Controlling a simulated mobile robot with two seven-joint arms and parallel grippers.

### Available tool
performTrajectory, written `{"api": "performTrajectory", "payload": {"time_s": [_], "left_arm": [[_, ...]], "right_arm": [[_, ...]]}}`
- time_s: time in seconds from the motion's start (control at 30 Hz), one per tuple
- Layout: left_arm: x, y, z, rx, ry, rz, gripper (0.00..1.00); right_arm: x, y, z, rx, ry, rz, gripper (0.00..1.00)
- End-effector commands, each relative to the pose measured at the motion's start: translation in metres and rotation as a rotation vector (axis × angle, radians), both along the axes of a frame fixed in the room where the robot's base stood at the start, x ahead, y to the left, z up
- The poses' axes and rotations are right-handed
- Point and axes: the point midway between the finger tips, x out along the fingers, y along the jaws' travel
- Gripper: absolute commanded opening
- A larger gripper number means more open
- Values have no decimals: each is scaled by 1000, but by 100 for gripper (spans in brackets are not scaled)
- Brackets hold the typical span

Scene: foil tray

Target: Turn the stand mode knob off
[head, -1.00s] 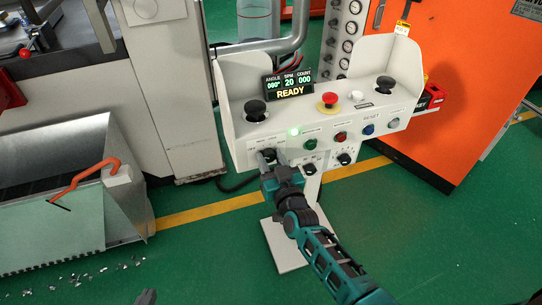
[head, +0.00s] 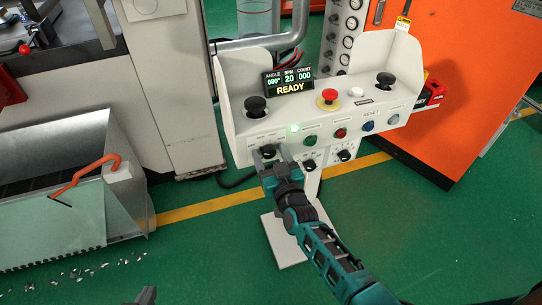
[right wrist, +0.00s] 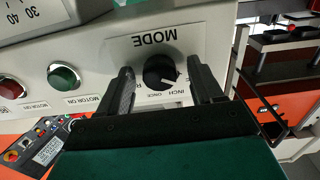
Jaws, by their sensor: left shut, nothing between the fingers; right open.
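The black MODE knob (right wrist: 160,72) is on the front panel of the white control stand (head: 330,120), at its lower left in the head view (head: 268,151). In the right wrist view its lettering is upside down, and the knob's white mark points down and right, towards the INCH and ONCE labels. My right gripper (right wrist: 161,68) is open, with one finger on each side of the knob; contact is unclear. It also shows in the head view (head: 272,160). Only a dark tip of my left gripper (head: 147,296) shows at the bottom edge; it is shut and empty.
Green (right wrist: 63,77), red and blue buttons sit beside the MODE knob, and two more black selector knobs (head: 345,155) below them. A red emergency button (head: 328,98) and black palm buttons are on top. The display (head: 289,82) reads READY. An orange cabinet (head: 440,90) stands at right.

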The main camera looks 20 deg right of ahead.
Motion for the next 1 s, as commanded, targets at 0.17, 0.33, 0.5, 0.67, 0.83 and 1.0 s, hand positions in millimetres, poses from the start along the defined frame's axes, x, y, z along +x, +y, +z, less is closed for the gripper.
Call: {"api": "performTrajectory", "payload": {"time_s": [0.17, 0.33, 0.5, 0.67, 0.83, 1.0], "left_arm": [[0, -1, 0, -1, 0, -2, 0], [0, -1, 3, -1, -1, -2, 0], [1, 0, 9, 0, -9, 0, 0], [1, 3, 14, 4, -10, 3, 0], [0, 4, 16, 6, -7, 5, 0], [0, 4, 16, 6, -4, 5, 0]], "right_arm": [[0, 0, 0, 1, 0, 0, 65], [-10, -1, 0, 1, 2, 0, 65], [-40, -2, 0, 2, 4, 0, 65], [-75, -3, 0, 0, 3, 0, 65], [-106, -4, 0, 1, 2, 0, 65], [-124, -4, 0, 0, 2, 0, 65]]}}
